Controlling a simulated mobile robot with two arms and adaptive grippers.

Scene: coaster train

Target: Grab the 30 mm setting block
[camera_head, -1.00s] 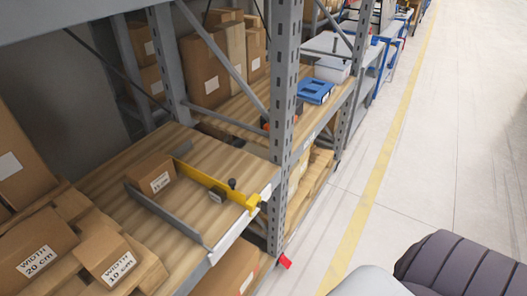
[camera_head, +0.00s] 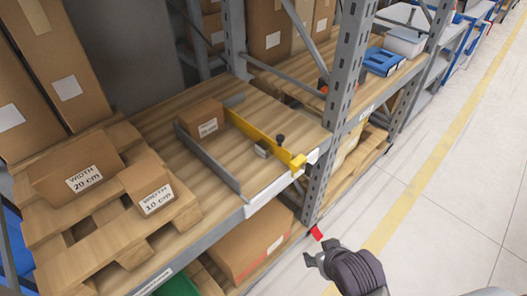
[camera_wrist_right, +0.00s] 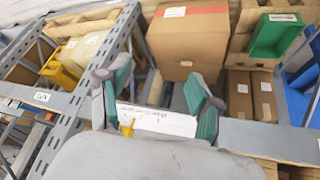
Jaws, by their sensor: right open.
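No block with a readable 30 mm mark shows. A small grey block (camera_head: 262,149) sits against the yellow rail (camera_head: 255,133) on the wooden shelf, beside a black knob (camera_head: 280,139); I cannot tell whether it is the setting block. A grey rail (camera_head: 207,158) runs on the other side of a small labelled carton (camera_head: 203,119). My right gripper (camera_head: 313,259) is out over the aisle, in front of the shelf and below its top board. In the right wrist view its green-padded fingers (camera_wrist_right: 160,88) are apart with nothing held between them. My left gripper is out of view.
Cartons marked 20 cm (camera_head: 79,174) and 10 cm (camera_head: 150,187) sit on a pallet at left. A grey upright (camera_head: 350,75) stands right of the rails. A large carton (camera_wrist_right: 188,45) and green bin (camera_wrist_right: 275,36) are low down. The aisle floor (camera_head: 450,190) is clear.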

